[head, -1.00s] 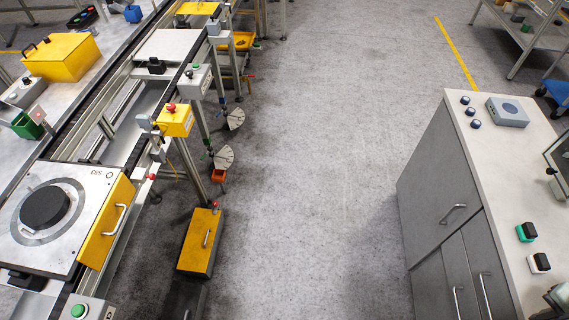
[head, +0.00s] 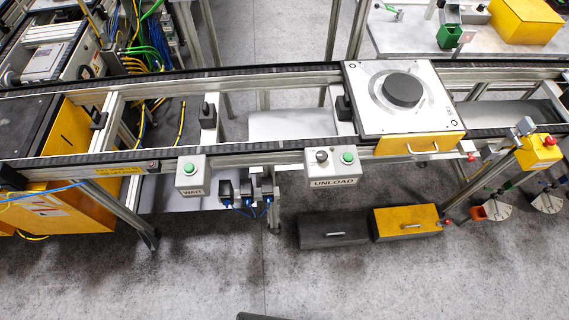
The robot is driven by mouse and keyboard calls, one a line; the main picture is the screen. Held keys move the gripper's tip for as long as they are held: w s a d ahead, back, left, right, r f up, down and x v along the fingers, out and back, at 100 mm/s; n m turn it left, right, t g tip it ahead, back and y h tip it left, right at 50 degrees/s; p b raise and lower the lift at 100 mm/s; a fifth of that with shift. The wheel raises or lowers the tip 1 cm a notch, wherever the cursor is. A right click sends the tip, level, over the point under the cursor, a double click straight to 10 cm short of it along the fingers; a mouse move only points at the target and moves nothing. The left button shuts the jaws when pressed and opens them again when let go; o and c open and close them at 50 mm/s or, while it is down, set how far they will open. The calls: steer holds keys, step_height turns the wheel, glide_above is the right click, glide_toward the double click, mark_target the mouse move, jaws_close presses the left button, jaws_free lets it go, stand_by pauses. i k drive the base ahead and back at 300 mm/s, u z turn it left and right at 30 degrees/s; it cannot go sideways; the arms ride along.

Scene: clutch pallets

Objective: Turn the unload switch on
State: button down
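The unload box (head: 333,168) is a light grey box on the near rail of the conveyor, a little right of the middle of the head view. Its front label reads UNLOAD. On its top are a dark rotary switch (head: 321,156) at left and a green button (head: 347,158) at right. The switch is too small to read its setting. My gripper is not in the head view. A dark piece shows at the bottom edge, too little to identify.
A similar WAIT box (head: 191,174) with a green button sits further left on the rail. A pallet (head: 365,116) with a black disc stands on the conveyor behind the unload box. Yellow (head: 405,222) and dark grey (head: 333,230) boxes sit below. The floor in front is clear.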

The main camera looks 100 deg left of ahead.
mark_target(321, 155)
steer(key=u, duration=2.9)
